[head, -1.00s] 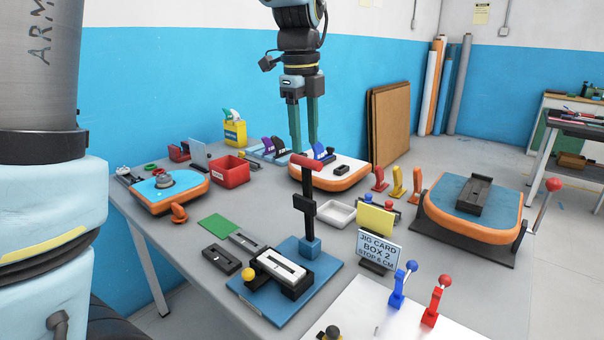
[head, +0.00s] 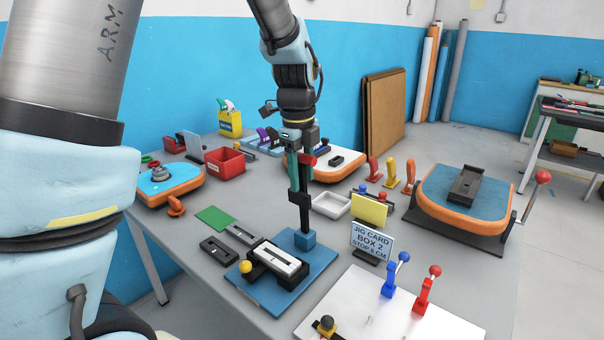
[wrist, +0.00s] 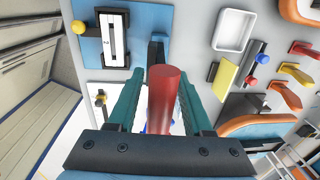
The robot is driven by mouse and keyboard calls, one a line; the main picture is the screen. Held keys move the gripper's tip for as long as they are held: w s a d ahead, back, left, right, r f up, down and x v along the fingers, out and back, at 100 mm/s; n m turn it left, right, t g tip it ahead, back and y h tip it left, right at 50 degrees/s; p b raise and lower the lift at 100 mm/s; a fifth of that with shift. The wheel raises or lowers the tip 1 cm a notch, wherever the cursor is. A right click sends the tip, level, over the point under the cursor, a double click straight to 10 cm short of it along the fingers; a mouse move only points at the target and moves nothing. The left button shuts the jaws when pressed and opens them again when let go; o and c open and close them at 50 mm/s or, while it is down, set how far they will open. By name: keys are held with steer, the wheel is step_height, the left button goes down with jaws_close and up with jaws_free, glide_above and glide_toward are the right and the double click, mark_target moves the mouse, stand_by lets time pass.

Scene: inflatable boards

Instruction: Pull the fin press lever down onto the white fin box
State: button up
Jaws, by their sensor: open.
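The fin press stands on a blue base plate (head: 318,259), with a black upright lever (head: 305,213) topped by a red handle (wrist: 163,100). The white fin box (head: 279,258) lies in a black holder on the same plate, in front of the lever; it also shows in the wrist view (wrist: 113,38). My gripper (head: 299,184) is at the top of the lever. In the wrist view the red handle lies between my two teal fingers, which are open with gaps beside it. In the head view my fingers partly hide the handle and upper lever.
A jig card (head: 371,242) reading "BOX 2, STOP 6 CM" stands right of the press. Blue (head: 394,277) and red (head: 427,290) small levers stand on a white board in front.

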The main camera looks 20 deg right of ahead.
jaws_close()
stand_by(1.3)
